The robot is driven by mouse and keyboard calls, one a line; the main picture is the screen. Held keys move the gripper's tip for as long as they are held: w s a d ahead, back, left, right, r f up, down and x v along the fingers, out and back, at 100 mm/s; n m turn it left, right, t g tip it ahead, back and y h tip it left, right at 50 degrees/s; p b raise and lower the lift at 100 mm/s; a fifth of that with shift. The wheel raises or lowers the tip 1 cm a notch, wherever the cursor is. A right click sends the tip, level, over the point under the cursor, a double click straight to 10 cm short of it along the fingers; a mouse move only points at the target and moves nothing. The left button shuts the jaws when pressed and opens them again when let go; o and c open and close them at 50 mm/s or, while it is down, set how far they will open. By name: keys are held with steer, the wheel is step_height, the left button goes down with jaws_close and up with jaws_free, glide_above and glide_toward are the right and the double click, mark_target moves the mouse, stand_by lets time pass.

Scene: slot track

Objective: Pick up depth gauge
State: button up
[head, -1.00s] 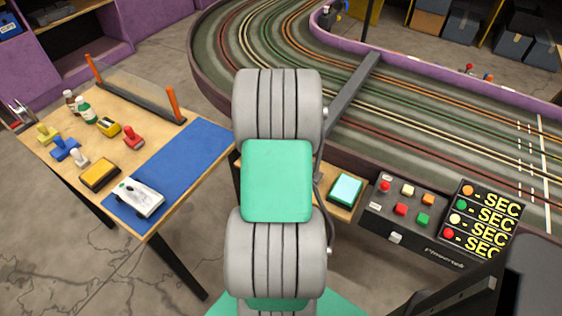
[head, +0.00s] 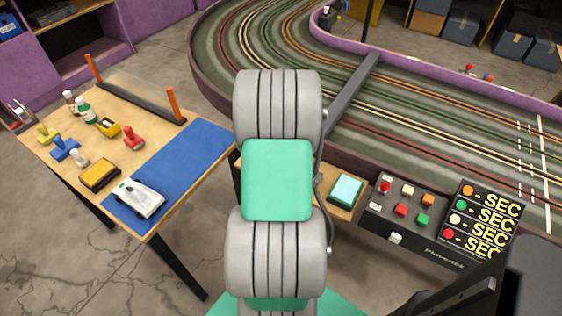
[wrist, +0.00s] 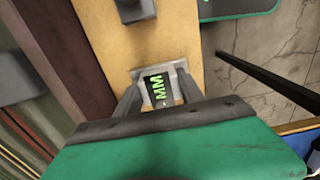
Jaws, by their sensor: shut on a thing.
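The depth gauge (wrist: 161,87) shows in the wrist view as a small grey block with a dark face and green "MM" letters. My gripper (wrist: 158,95) has one finger on each side of it and is shut on it. A wooden surface lies beneath; I cannot tell whether the gauge touches it. In the head view my arm hides the gripper and the gauge.
In the head view, a wooden table with a blue mat (head: 185,160) and a white car (head: 140,198) stands left. A black control box (head: 400,235) and the slot track (head: 420,110) are right. A dark block (wrist: 20,78) lies left in the wrist view.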

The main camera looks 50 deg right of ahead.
jaws_close()
steer(key=shift+r, duration=0.1)
